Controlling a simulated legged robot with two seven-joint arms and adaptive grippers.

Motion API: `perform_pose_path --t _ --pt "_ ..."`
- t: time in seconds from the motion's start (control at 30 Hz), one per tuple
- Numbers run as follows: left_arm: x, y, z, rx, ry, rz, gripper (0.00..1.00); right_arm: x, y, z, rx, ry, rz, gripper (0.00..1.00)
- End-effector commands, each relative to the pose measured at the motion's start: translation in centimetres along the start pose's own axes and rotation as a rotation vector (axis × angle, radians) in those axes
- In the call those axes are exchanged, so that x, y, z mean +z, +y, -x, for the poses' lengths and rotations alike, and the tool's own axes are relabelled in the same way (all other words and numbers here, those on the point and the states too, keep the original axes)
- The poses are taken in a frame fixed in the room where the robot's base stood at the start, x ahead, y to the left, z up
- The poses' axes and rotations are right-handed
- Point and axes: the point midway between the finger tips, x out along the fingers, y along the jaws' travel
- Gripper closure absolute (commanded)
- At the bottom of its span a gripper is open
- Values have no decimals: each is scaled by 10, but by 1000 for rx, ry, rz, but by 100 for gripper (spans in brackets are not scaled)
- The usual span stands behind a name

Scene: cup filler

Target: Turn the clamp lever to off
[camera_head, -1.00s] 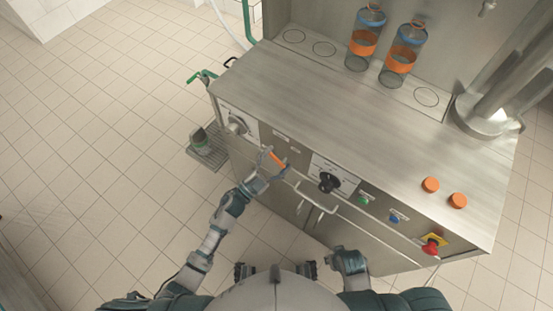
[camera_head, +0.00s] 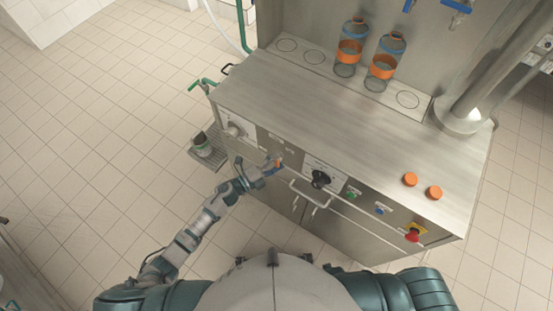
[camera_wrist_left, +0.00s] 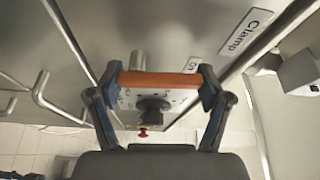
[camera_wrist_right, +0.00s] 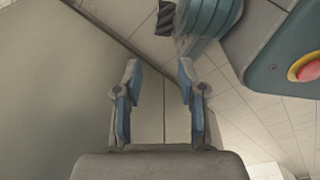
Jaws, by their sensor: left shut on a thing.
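The clamp lever has an orange bar-shaped handle (camera_wrist_left: 160,79), which lies level between my left fingers in the left wrist view. My left gripper (camera_wrist_left: 158,82) is shut on this handle, one finger at each end. In the head view my left gripper (camera_head: 270,166) is at the machine's front panel, and only a small orange part of the lever (camera_head: 278,161) shows. A "Clamp" label (camera_wrist_left: 243,35) is on the panel beside the lever. My right gripper (camera_wrist_right: 158,75) is open and empty.
A black knob (camera_head: 320,179), a green button (camera_head: 352,194), a blue button (camera_head: 379,210) and a red emergency stop (camera_head: 413,235) are right of the lever. A bar handle (camera_head: 309,195) juts out below the knob. Two bottles with orange bands (camera_head: 350,50) stand at the back.

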Motion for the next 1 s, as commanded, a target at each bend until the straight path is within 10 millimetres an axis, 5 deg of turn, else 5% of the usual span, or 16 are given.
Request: perform_pose_path --t 0.3,0.8,0.83,0.9,1.0 --pt "-4 3 0 43 3 -91 57 26 0 -9 -1 -12 4 60" --pt "-5 7 0 52 4 -104 57 30 0 -11 -1 -15 5 60" --pt "-5 7 0 52 4 -104 14 30 0 -11 -1 -15 5 60" --pt "-4 7 0 52 3 -103 0 31 0 -11 -1 -16 5 60" --pt "-4 5 0 50 3 -104 0 31 0 -11 -1 -17 5 60"
